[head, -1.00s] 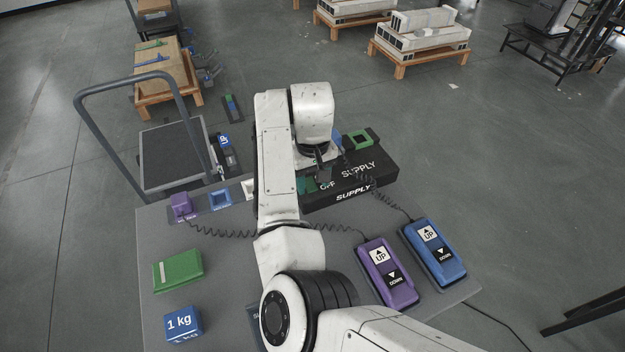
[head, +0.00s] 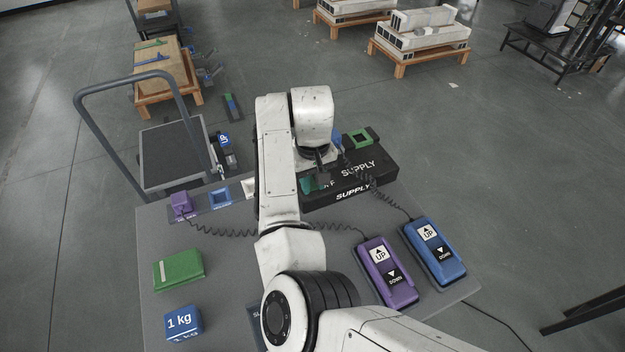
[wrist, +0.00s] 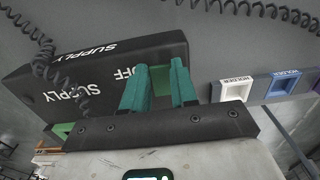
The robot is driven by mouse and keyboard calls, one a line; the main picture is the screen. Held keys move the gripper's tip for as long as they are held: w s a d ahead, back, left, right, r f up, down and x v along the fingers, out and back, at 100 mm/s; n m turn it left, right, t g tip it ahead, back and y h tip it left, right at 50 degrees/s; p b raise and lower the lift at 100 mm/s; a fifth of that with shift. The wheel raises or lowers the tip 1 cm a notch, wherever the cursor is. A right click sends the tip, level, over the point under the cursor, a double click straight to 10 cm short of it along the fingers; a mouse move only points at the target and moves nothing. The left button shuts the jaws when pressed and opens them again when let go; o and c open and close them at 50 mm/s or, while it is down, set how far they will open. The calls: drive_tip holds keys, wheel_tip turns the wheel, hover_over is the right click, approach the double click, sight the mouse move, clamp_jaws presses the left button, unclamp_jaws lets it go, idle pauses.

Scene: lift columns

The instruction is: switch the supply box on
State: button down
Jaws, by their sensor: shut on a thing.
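The black supply box (head: 378,177) lies at the back right of the grey table, lettered SUPPLY. In the wrist view the box (wrist: 35,80) shows upside down, with an OFF label beside my fingers. My gripper (head: 314,184) has teal fingers and is down at the left part of the box. In the wrist view my gripper (wrist: 160,95) is closed on a green switch piece (wrist: 160,78) between its fingers. My arm and fingers hide most of the switch, so its position cannot be told.
Purple (head: 387,272) and blue (head: 434,252) UP/DOWN pendants with coiled cords lie at the right. A green block (head: 178,270) and a 1 kg block (head: 183,323) lie at the left. Holders (head: 221,198) line the back edge. A cart (head: 172,155) stands behind.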

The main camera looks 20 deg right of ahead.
drive_tip(key=shift+r, duration=0.1)
drive_tip(key=shift+w+r+g+p, duration=0.1)
drive_tip(key=shift+w+g+p, duration=0.1)
drive_tip(key=shift+g+p, duration=0.4)
drive_tip(key=shift+w+g+b, duration=0.35)
drive_tip(key=shift+g+b, duration=0.15)
drive_tip(key=shift+g, duration=0.7)
drive_tip(key=c, duration=0.9)
unclamp_jaws()
drive_tip(key=v, duration=1.1)
